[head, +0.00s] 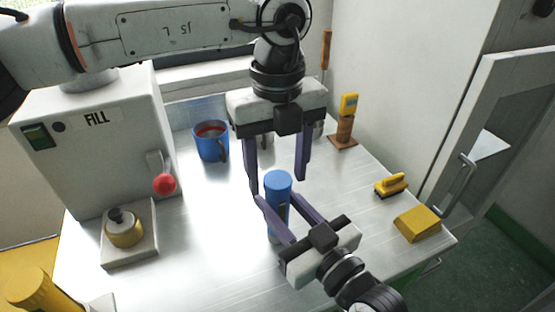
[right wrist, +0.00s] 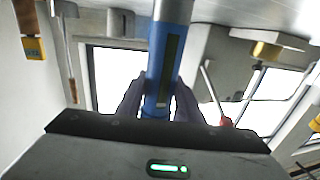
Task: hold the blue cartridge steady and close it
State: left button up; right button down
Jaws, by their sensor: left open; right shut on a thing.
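The blue cartridge (head: 278,187) stands upright on the metal table (head: 190,258). It has a blue top and a lighter band below it, and its lower part is partly hidden by my right gripper. My right gripper (head: 273,208) is shut around its body from the front right. The right wrist view shows the cartridge (right wrist: 163,60) between the fingers of the right gripper (right wrist: 158,100). My left gripper (head: 277,188) points down from above, open, with its fingers spread on either side of the cartridge's top. I cannot tell whether they touch it.
A FILL machine (head: 95,150) with a red-knobbed lever (head: 164,184) stands at left, with a brass pot (head: 124,230) before it. A blue mug (head: 211,142) stands behind. A yellow-handled brush (head: 391,185), a yellow block (head: 417,224) and a wooden stand (head: 344,132) are at right.

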pick_arm(q)
jog(key=c, duration=1.1)
jog(key=m, duration=0.6)
jog(key=shift+m, duration=0.3)
jog(key=shift+c, duration=0.2)
jog(key=m, duration=0.6)
jog(key=shift+m, duration=0.4)
jog(key=m, duration=0.6)
jog(key=shift+m, duration=0.3)
jog(key=m, duration=0.4)
jog(key=shift+f, duration=0.1)
jog(key=m, duration=0.3)
jog(key=shift+m, duration=0.4)
jog(key=o, duration=1.2)
